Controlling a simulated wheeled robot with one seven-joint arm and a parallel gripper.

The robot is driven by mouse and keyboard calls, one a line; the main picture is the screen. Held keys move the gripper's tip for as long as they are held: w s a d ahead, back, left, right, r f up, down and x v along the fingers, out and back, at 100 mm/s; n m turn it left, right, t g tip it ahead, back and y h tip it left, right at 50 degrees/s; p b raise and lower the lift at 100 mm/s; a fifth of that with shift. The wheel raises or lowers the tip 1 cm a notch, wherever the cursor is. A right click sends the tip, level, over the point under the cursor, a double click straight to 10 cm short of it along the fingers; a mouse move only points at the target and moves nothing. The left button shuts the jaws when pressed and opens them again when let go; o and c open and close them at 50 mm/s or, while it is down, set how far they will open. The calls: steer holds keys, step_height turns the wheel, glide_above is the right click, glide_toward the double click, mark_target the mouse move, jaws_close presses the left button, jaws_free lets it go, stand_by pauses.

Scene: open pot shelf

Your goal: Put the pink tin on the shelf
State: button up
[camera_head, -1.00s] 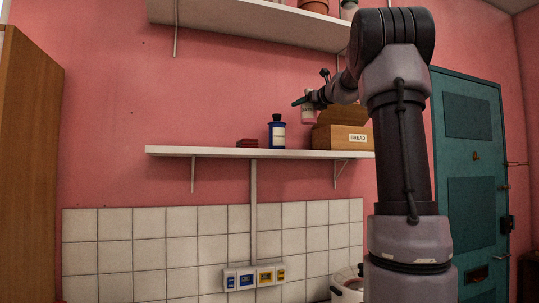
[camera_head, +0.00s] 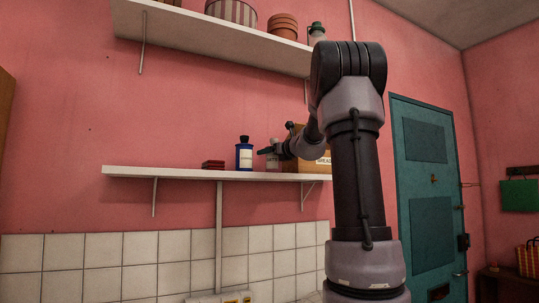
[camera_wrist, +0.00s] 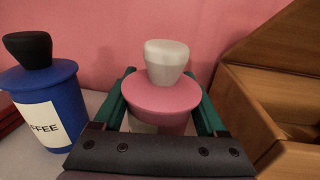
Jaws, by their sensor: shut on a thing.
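The pink tin (camera_wrist: 166,95) has a pink lid with a pale knob and stands upright between my gripper's fingers in the wrist view. My gripper (camera_head: 268,151) is shut on it, with one green finger on each side. In the head view the tin (camera_head: 272,160) is small and partly hidden by my gripper. It is at the lower shelf (camera_head: 150,173), between the blue coffee tin and the wooden bread box. Its base is hidden in the wrist view, and I cannot tell whether it touches the shelf.
The blue coffee tin (camera_head: 244,155) with a black knob stands close on the left. The wooden bread box (camera_wrist: 285,85) is close on the right. A small red stack (camera_head: 213,164) lies further left. An upper shelf (camera_head: 200,40) holds several pots. The shelf's left end is bare.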

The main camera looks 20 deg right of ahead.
steer(key=o, duration=1.5)
steer(key=shift+f, duration=0.1)
steer(key=shift+o, duration=0.2)
